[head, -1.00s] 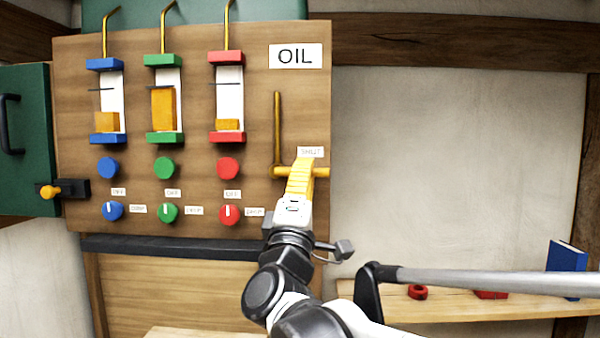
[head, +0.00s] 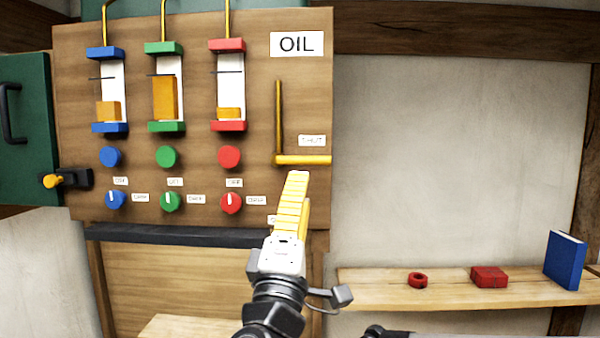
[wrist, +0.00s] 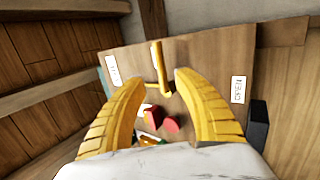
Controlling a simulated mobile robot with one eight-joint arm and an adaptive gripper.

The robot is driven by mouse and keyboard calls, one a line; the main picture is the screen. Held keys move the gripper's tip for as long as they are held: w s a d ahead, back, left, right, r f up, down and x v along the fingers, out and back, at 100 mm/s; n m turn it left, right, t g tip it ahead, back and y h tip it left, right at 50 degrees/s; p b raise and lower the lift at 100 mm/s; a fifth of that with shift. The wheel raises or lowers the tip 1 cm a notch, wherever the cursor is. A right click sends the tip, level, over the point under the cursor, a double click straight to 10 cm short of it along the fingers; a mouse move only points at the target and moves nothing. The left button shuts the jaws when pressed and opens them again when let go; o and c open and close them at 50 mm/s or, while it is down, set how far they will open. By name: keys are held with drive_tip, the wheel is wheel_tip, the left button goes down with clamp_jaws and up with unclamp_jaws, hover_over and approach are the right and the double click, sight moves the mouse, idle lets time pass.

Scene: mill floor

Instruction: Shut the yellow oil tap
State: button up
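The yellow oil tap (head: 305,160) is on the wooden panel under the OIL sign. Its handle lies level, pointing right from the foot of an upright yellow pipe (head: 278,115). A SHUT label (head: 312,140) sits just above the handle. My gripper (head: 298,176) has yellow fingers and shows just below the handle in the head view, apart from it in the picture. In the wrist view my gripper (wrist: 161,77) is open, its fingers spread with nothing held.
Left of the tap are blue, green and red oil gauges with knobs (head: 229,156) below. A dark ledge (head: 170,233) runs under the panel. A shelf (head: 440,293) at right holds a red ring, a red block and a blue book (head: 566,260). The wall above it is bare.

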drive_tip(key=shift+v, duration=1.5)
